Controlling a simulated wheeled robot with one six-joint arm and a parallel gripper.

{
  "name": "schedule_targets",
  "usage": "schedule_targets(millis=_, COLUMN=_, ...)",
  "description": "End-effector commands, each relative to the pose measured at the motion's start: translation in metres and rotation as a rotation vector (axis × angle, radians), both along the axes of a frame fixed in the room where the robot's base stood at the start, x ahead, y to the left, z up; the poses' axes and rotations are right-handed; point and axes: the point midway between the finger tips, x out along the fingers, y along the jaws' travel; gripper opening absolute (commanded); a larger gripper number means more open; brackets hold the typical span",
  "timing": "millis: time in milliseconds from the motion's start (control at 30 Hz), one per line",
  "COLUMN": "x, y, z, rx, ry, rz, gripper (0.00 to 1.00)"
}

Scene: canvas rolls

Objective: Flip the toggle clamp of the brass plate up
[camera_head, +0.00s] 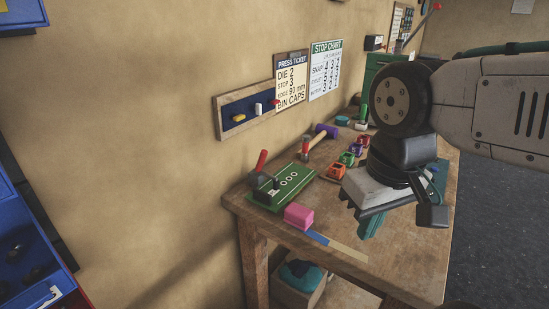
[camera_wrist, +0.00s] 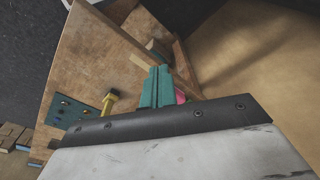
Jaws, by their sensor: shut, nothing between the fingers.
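My gripper (camera_head: 371,226) hangs over the front right of the workbench, its teal fingers together and empty. It also shows in the wrist view (camera_wrist: 157,80), pointing at the bench. A green plate (camera_head: 285,187) lies at the bench's left end, with a dark clamp-like fitting and an upright red handle (camera_head: 261,161). My gripper is apart from it, to its right. No plate in view clearly looks brass, so I cannot tell which is the brass plate. A teal plate (camera_wrist: 70,112) with dark spots and a yellow-handled item (camera_wrist: 110,101) beside it show in the wrist view.
A pink block (camera_head: 298,216) sits near the front edge beside a blue and tan strip (camera_head: 335,243). A purple-headed mallet (camera_head: 325,132) and several small coloured items (camera_head: 347,158) lie farther back. Wall signs (camera_head: 326,69) and a wall rack (camera_head: 246,111) stand behind the wooden bench (camera_head: 400,262).

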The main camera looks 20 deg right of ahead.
Motion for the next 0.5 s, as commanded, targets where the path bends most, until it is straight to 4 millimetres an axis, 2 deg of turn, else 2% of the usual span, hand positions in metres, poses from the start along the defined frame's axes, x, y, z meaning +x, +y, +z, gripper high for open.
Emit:
schedule_targets(millis=133, x=0.005, y=0.005, z=-0.003, rx=0.046, ry=0.019, rz=-0.049, gripper=0.00)
schedule_targets(millis=267, x=0.024, y=0.023, z=-0.010, rx=0.205, ry=0.081, rz=-0.231, gripper=0.00)
schedule_targets(millis=367, x=0.054, y=0.038, z=-0.016, rx=0.397, ry=0.151, rz=-0.468, gripper=0.00)
schedule_targets(millis=500, x=0.111, y=0.044, z=-0.021, rx=0.688, ry=0.258, rz=-0.865, gripper=0.00)
